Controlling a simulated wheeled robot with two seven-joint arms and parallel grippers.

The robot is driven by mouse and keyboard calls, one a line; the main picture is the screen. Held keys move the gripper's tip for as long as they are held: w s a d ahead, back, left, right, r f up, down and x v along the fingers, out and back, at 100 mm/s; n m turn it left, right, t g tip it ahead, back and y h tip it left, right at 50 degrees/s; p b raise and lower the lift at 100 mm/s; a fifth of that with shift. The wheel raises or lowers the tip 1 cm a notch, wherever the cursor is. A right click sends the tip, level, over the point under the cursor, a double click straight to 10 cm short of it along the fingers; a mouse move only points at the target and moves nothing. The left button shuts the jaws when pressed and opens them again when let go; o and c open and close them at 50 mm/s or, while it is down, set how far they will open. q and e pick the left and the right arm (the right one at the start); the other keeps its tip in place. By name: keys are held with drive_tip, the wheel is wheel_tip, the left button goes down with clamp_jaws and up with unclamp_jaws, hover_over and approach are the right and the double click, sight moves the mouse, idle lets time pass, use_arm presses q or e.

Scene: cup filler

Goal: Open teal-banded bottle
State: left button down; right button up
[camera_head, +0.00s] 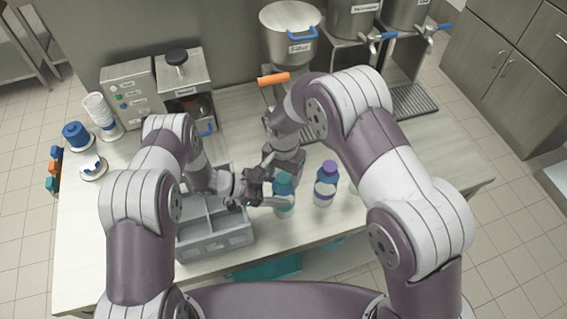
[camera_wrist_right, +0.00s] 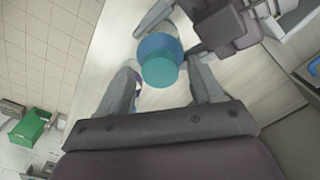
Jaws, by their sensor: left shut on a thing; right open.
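The bottle with the teal cap (camera_head: 283,179) stands upright on the counter, right of the grey crate. In the right wrist view its teal cap (camera_wrist_right: 160,71) shows above a blue part. My left gripper (camera_head: 274,202) is shut on this bottle from the left side; it also shows in the right wrist view (camera_wrist_right: 222,28). My right gripper (camera_wrist_right: 163,72) is open, pointing down, with one finger on each side of the cap and gaps visible. In the head view my right gripper (camera_head: 279,164) is just above the bottle, and its fingers are partly hidden.
A purple-capped bottle (camera_head: 326,183) stands close on the right. The grey divided crate (camera_head: 213,243) is at the left. Dispensers with taps (camera_head: 290,45), a coffee machine (camera_head: 183,85) and stacked cups (camera_head: 98,110) stand at the back. The counter's front edge is near.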

drive_tip(key=shift+f, duration=0.25)
drive_tip(key=c, duration=1.1)
